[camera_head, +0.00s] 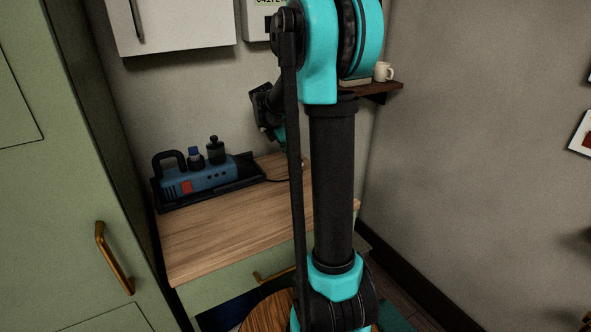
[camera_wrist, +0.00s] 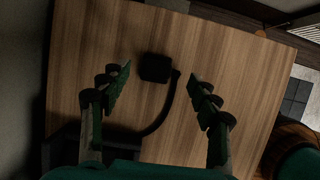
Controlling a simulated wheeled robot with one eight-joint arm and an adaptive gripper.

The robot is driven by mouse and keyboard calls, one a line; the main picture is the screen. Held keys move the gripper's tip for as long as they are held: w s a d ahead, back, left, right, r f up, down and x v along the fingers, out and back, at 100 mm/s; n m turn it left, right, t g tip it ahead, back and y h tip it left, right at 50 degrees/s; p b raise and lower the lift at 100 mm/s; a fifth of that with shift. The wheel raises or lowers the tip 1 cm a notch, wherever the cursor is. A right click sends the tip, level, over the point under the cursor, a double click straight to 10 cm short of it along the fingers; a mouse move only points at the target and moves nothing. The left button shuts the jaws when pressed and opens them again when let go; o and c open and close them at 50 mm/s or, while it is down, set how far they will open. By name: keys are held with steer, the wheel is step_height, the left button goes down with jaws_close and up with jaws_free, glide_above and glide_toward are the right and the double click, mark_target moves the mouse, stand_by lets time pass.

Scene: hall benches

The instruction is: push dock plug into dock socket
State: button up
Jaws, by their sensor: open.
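A small black block (camera_wrist: 155,67) with a black cable (camera_wrist: 160,118) curving from it lies on the wooden worktop in the wrist view; it looks like the dock plug. My gripper (camera_wrist: 160,73) is open above it, one finger on each side, with gaps to both. In the head view my arm hides the block, and part of the dark cable (camera_head: 285,180) shows on the worktop. A blue device (camera_head: 205,178) with a black handle, a red patch and dark knobs sits in a black tray (camera_head: 170,208) at the back left. I cannot make out the dock socket.
The wooden worktop (camera_head: 220,237) is bare in front of the tray. A tall green cabinet (camera_head: 60,200) stands at the left. A small shelf (camera_head: 385,88) with a mug (camera_head: 383,72) is on the back wall. A round wooden stool top (camera_head: 268,306) is below the front edge.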

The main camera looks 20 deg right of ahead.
mark_target(295, 168)
steer(key=x, duration=0.4)
steer(key=shift+w+a+f, duration=0.1)
steer(key=shift+w+f, duration=0.05)
steer(key=shift+f, duration=0.05)
steer(key=c, duration=1.2)
